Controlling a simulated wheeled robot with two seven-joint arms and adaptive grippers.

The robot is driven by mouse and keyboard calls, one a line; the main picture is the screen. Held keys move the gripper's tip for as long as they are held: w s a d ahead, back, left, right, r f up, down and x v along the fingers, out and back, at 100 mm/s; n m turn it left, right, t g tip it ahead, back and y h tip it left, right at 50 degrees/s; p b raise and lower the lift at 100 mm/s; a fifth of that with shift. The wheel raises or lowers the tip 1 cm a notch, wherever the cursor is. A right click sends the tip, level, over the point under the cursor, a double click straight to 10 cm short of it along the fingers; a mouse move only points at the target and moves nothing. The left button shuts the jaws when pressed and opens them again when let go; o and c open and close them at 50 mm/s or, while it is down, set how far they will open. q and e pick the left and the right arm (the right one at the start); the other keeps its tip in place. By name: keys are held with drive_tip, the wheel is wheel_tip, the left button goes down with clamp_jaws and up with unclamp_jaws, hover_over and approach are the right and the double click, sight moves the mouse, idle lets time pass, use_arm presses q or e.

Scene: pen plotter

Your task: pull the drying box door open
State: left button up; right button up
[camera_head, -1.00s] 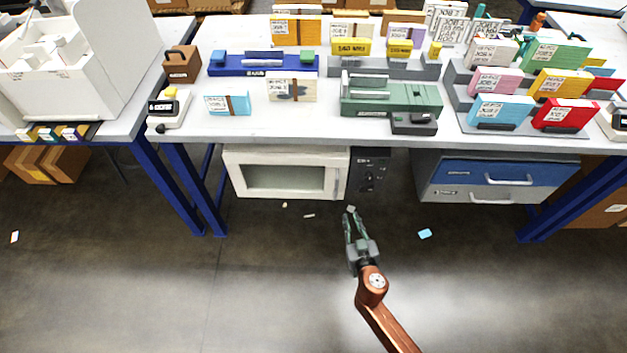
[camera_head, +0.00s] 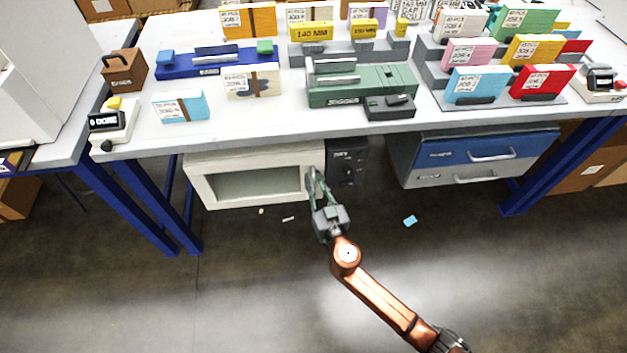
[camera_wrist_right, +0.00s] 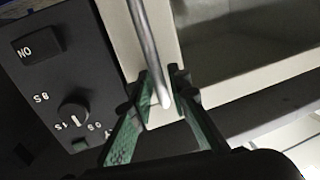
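The drying box (camera_head: 255,162) is a cream box with a dark window, under the table. Its door looks shut. The upright metal handle (camera_wrist_right: 143,30) is at the door's right edge; in the head view my right gripper (camera_head: 314,172) largely covers it. In the right wrist view, the handle's lower end lies between the two green fingertips of that gripper (camera_wrist_right: 164,80). The fingers are close around the bar, but I cannot tell whether both touch it. My left gripper is not in view.
A dark control panel (camera_head: 346,165) with a knob (camera_wrist_right: 73,112) is right beside the door. A drawer unit (camera_head: 470,160) stands further right. The table (camera_head: 240,128) overhangs the box. The floor in front is clear except for small scraps, such as a blue one (camera_head: 410,221).

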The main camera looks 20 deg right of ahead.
clamp_jaws()
idle(0.7)
